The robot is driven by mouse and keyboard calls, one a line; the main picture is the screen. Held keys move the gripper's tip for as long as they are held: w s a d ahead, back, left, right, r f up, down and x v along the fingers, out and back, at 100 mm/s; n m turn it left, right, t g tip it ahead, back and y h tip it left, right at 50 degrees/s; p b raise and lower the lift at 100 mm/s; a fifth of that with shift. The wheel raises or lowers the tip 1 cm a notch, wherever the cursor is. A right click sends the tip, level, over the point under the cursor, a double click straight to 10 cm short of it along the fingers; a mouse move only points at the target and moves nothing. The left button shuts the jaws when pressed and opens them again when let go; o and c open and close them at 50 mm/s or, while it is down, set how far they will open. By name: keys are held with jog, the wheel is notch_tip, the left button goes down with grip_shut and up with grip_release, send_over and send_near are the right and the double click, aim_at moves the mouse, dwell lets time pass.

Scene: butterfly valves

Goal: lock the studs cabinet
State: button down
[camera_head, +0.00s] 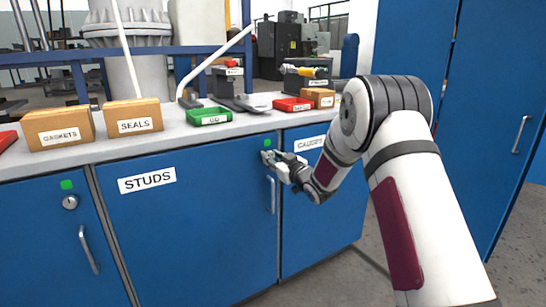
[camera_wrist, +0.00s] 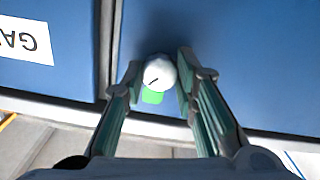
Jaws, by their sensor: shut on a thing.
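The studs cabinet door (camera_head: 185,225) is blue, closed and labelled STUDS (camera_head: 147,179). Its vertical bar handle (camera_head: 271,195) is at the door's right edge. My gripper (camera_head: 268,158) is at the door's upper right corner, just above the handle. In the wrist view my gripper (camera_wrist: 159,78) has a finger on each side of the round, pale lock (camera_wrist: 159,72), shut on it. A short dark slanted mark shows on the lock face. A green square (camera_wrist: 152,97) sits beside the lock; it also shows in the head view (camera_head: 267,143).
The left cabinet has its own round lock (camera_head: 70,202), green square and handle (camera_head: 88,250). The GAUGES cabinet (camera_head: 318,220) adjoins on the right. The worktop (camera_head: 180,131) above holds boxes labelled GASKETS (camera_head: 58,127) and SEALS (camera_head: 133,116), and green and red trays.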

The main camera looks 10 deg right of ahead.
jog(key=m+p, duration=0.1)
jog(key=m, duration=0.4)
jog(key=shift+m+p, duration=0.3)
jog(key=shift+p, duration=0.1)
jog(key=shift+m+p, duration=0.8)
jog(key=shift+m, duration=1.4)
jog(key=c, duration=1.3)
grip_release()
jog(key=v, duration=1.2)
